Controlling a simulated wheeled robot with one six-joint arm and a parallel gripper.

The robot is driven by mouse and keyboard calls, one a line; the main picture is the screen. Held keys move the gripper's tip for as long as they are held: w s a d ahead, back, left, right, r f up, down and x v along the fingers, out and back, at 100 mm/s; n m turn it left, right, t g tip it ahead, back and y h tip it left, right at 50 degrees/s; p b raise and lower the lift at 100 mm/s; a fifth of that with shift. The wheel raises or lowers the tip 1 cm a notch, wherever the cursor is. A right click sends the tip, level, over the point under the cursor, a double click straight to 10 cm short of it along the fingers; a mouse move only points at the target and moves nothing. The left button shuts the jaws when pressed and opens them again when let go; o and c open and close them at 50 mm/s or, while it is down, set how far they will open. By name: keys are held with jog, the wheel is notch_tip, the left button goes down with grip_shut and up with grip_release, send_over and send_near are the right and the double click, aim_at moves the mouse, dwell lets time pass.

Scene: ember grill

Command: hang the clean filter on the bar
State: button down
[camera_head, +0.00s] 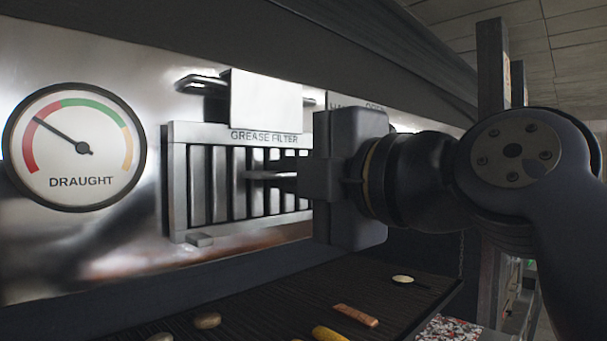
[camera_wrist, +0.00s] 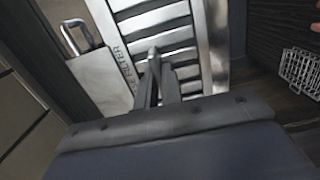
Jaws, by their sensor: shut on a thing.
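The slatted metal filter (camera_head: 240,215), labelled GREASE FILTER, is upright against the steel panel, right of the gauge. My gripper (camera_head: 272,178) reaches in from the right, its fingers shut on the middle of the filter's face. In the wrist view the fingers (camera_wrist: 154,62) meet a slat of the filter (camera_wrist: 150,20). A bar (camera_head: 203,83) projects above the filter. A plain pale plate (camera_head: 265,100) covers its middle; the bar's metal end also shows in the wrist view (camera_wrist: 75,30). Whether the filter hangs on the bar is hidden behind the plate.
A round DRAUGHT gauge (camera_head: 78,148) is at the left. Below is a dark ribbed grill surface (camera_head: 270,310) with a brown strip (camera_head: 356,315), a yellow piece (camera_head: 329,334) and round lumps. A lettered sign is partly hidden behind my gripper. A wire basket (camera_wrist: 300,70) is in the wrist view.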

jog(key=c, duration=1.5)
grip_release()
jog(key=shift+b+v, duration=2.15)
jog(key=shift+v, duration=3.2)
jog(key=shift+s, duration=0.15)
jog(key=shift+a, duration=0.1)
jog(key=shift+p+x, duration=1.25)
jog(key=shift+x, duration=1.95)
